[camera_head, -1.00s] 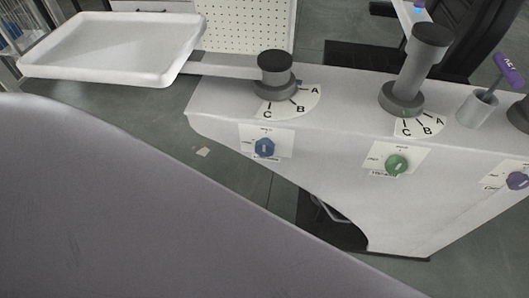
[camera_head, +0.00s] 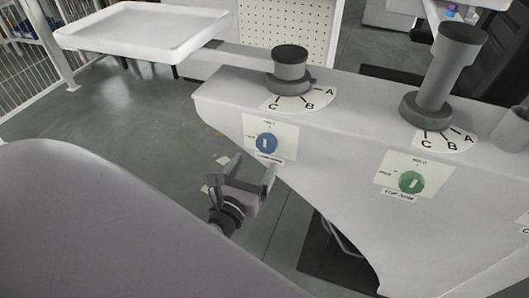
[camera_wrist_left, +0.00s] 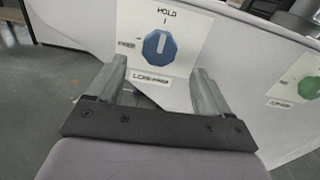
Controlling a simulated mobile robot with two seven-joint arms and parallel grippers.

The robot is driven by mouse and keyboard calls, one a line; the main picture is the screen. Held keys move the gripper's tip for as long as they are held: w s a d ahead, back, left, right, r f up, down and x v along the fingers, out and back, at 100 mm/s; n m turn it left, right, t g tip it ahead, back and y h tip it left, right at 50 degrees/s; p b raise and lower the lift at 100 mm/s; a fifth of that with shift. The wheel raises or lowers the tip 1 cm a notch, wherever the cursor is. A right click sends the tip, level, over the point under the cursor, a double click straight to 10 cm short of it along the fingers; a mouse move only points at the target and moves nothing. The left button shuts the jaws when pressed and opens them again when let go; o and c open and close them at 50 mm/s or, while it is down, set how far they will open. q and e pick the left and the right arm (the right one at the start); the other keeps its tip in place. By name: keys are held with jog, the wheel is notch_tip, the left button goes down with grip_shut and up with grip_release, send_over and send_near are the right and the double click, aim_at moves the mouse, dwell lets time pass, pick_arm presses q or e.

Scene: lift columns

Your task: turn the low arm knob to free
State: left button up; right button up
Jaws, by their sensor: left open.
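The low arm knob (camera_head: 266,144) is a blue dial on a white plate (camera_head: 287,140) on the front of the pale column housing. In the left wrist view the blue knob (camera_wrist_left: 158,47) has its white mark upright, toward the HOLD label; another label lies to its left. My left gripper (camera_head: 251,173) is open and empty, just below and in front of the plate. In the wrist view its fingers stand either side of the knob's lower part, apparently short of it. I cannot see contact. My right gripper is not in view.
A green knob (camera_head: 411,182) sits on a similar plate to the right. Above are two grey posts (camera_head: 291,66) (camera_head: 440,75) with A-B-C dials, and a white tray (camera_head: 140,32) on an arm. Open floor lies left of the housing.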

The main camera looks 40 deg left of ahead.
aim_at(265, 145)
pick_arm(q)
jog(key=shift+m, duration=0.3)
jog(key=x, duration=0.5)
jog(key=shift+w+a+r, duration=0.15)
jog(key=shift+w+r, duration=0.1)
jog(key=shift+w, duration=0.05)
jog(key=shift+x, duration=0.85)
jog(key=c, duration=1)
